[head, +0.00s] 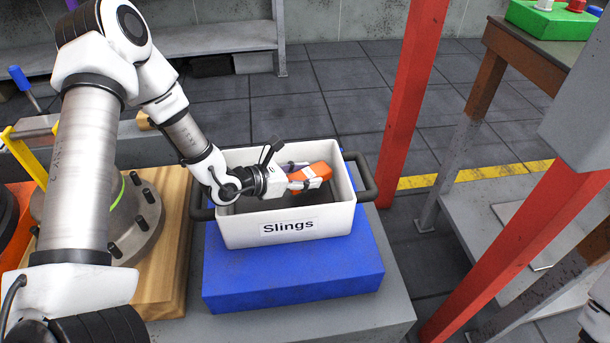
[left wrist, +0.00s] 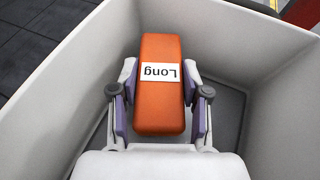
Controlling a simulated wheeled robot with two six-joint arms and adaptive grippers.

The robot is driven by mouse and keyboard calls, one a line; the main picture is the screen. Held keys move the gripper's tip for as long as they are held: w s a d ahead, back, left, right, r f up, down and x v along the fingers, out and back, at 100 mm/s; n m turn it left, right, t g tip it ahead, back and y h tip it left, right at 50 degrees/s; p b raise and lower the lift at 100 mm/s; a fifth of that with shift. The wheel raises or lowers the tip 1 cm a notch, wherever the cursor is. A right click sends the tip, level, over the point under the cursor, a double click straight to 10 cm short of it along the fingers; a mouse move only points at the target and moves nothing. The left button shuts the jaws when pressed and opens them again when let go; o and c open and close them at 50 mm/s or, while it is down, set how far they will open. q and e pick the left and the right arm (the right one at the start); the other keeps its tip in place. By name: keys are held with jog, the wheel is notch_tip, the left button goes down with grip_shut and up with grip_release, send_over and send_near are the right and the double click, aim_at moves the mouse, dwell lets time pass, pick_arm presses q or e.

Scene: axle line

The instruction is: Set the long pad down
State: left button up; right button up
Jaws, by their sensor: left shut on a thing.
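The long pad (head: 312,177) is an orange block in my left gripper, inside the white bin (head: 340,215) marked "Slings". In the left wrist view the pad (left wrist: 160,110) shows a white label reading "Long", upside down in the picture. My left gripper (head: 305,180) is shut on the pad, one finger on each side; its fingers also show in the left wrist view (left wrist: 160,95). The bin walls stand around the pad, and the dark bin floor shows beside it. I cannot tell whether the pad touches the floor. My right gripper is not in view.
The bin has dark side handles and stands on a blue block (head: 300,285) on a grey surface. A red post (head: 408,100) rises behind it to the right. A wooden board (head: 165,250) lies left of the bin. A table with a green box (head: 550,20) stands at upper right.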

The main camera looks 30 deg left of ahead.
pick_arm(q)
jog(key=shift+s+f, duration=0.1)
jog(key=shift+f, duration=0.15)
jog(key=o, duration=1.2)
jog(key=shift+f, duration=0.1)
jog(key=shift+s, duration=0.1)
jog(key=p+v, duration=0.1)
jog(key=v, duration=0.1)
jog(key=r+p+v, duration=0.1)
jog(key=p+v, duration=0.2)
jog(key=v, duration=0.2)
jog(key=shift+w+r+p, duration=0.3)
jog(key=shift+p, duration=0.1)
jog(key=shift+s+a, duration=0.2)
jog(key=shift+s, duration=0.15)
